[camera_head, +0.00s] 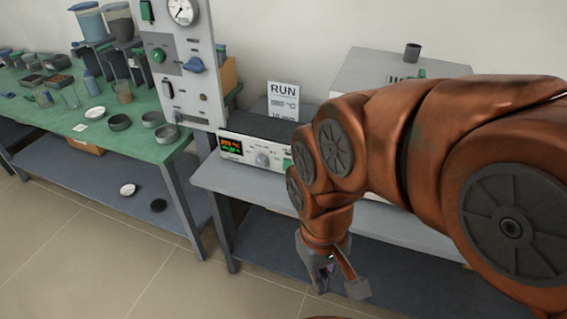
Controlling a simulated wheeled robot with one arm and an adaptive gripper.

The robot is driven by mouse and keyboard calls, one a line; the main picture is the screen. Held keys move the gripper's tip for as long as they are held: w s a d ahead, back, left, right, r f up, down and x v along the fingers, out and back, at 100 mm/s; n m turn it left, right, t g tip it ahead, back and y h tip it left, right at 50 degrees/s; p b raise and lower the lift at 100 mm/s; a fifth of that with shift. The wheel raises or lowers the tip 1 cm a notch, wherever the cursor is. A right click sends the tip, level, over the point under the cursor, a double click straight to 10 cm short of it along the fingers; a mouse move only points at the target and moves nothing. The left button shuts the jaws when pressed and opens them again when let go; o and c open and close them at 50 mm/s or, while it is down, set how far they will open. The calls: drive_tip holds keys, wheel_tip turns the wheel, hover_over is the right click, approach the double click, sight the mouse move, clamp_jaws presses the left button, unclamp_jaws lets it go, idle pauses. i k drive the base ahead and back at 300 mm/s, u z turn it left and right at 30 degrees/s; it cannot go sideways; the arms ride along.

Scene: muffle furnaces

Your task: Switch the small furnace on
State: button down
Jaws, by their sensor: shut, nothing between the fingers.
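A pale box with a dark chimney stub (412,52) on top, furnace-like, stands on the right bench (215,176); my arm hides most of its front. A low white control unit (262,160) at the bench's front edge has a lit display (231,146) with orange and green digits and a round knob. My arm hides its right end. I cannot tell for certain which is the small furnace, and no power switch shows clearly on either. My gripper (338,287) points down in front of the bench, shut and empty, apart from the control unit.
A tall grey panel (184,100) with a gauge, knobs and a green switch stands at the bench's left end. A sign reading RUN (283,100) stands behind the control unit. A green-topped table (60,118) at left holds dishes and jars. Floor in front is clear.

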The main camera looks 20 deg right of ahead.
sight(286, 162)
drive_tip(key=z, duration=1.55)
drive_tip(key=k, duration=0.95)
drive_tip(key=u, duration=1.85)
drive_tip(key=i, duration=0.5)
drive_tip(key=u, duration=0.05)
